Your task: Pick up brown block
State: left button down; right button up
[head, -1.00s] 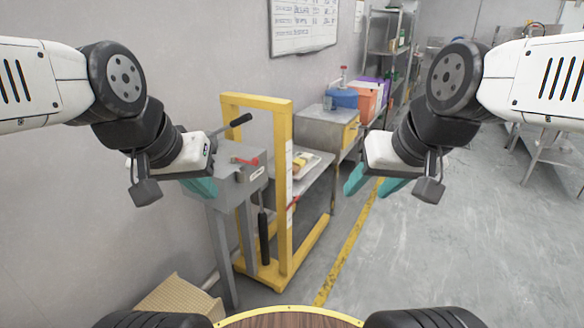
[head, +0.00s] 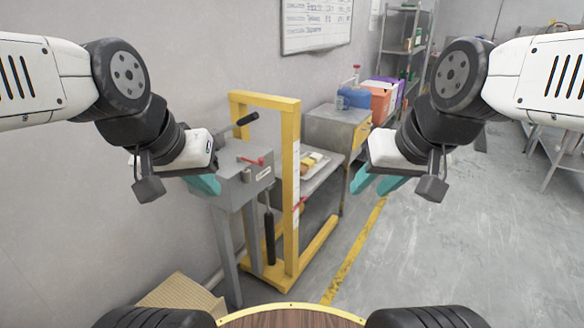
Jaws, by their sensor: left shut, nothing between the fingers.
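Small yellow and brownish pieces (head: 312,160) lie on a pale tray on a metal bench, behind the yellow frame in the head view. They are too small for me to tell which is the brown block. My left gripper (head: 207,186), with teal fingers, is shut and empty in front of the grey machine, left of the tray and apart from the pieces. My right gripper (head: 377,184) is open and empty, its teal fingers spread, over the floor to the right of the bench.
A yellow upright frame (head: 291,195) stands between me and the tray. A metal cabinet (head: 338,127), bins and shelves stand behind. The floor (head: 450,240) at right is open.

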aim_at(304, 170)
jog(key=i+l+u, duration=0.1)
jog(key=u, duration=0.3)
jog(key=i+l+u, duration=0.2)
jog(key=u, duration=0.15)
jog(key=i+l+u, duration=0.2)
jog(key=i+l, duration=0.2)
jog(key=l, duration=0.2)
jog(key=i+l+u, duration=0.1)
jog(key=l, duration=0.25)
jog(key=i+l+u, duration=0.1)
jog(key=i+l, duration=0.15)
jog(key=i+l+u, duration=0.1)
jog(key=l, duration=0.35)
jog(key=i+l, duration=0.15)
jog(key=l, duration=0.2)
jog(key=i+l, duration=0.2)
jog(key=l, duration=0.2)
jog(key=i+l, duration=0.15)
jog(key=l, duration=0.2)
